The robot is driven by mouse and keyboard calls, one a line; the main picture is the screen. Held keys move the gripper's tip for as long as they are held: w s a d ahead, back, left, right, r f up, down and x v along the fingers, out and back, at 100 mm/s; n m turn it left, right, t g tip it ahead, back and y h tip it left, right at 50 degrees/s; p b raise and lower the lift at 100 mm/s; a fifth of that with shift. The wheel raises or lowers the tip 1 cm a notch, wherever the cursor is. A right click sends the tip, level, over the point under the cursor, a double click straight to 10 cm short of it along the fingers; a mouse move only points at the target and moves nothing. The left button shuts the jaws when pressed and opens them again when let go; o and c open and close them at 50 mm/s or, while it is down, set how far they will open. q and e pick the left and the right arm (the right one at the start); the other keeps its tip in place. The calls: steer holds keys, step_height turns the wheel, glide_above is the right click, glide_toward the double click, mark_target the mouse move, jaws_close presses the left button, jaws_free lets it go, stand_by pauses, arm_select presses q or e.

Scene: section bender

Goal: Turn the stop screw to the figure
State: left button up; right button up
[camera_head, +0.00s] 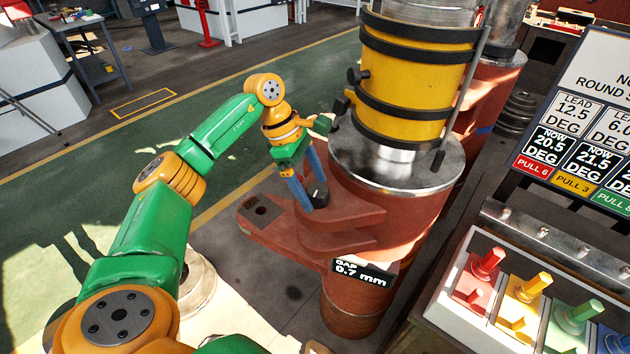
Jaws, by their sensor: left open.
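My left gripper (308,192) hangs fingers-down at the near left side of the red-brown machine body (390,235), above its lower ledge. Its blue fingers are open. A dark piece shows at the fingertips; I cannot tell whether it is a fingertip pad or the stop screw's head. The stop screw is not clearly seen. A small gap display (362,272) on the body below reads "GAP 0.7 mm". A sign board (575,110) at right shows lead and now angles, with 12.5 DEG over NOW 20.5 DEG in the first column. My right gripper is out of view.
A yellow banded cylinder (415,85) with black knobs (356,76) and a thin upright rod (465,95) stands on the body, close behind my gripper. A tray (455,295) of coloured levers, including a red one (487,263), stands at lower right. Green floor (60,235) at left is clear.

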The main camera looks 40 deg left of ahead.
arm_select(q)
steer(key=shift+w+d+f, duration=0.1)
steer(key=shift+w+f, duration=0.1)
steer(key=shift+f, duration=0.1)
steer(key=shift+w+f, duration=0.25)
steer(key=shift+w, duration=0.15)
steer(key=shift+s+r, duration=0.1)
steer(key=shift+s, duration=0.05)
steer(key=c, duration=1.4)
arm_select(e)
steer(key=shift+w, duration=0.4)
arm_select(q)
steer(key=shift+n, duration=0.3)
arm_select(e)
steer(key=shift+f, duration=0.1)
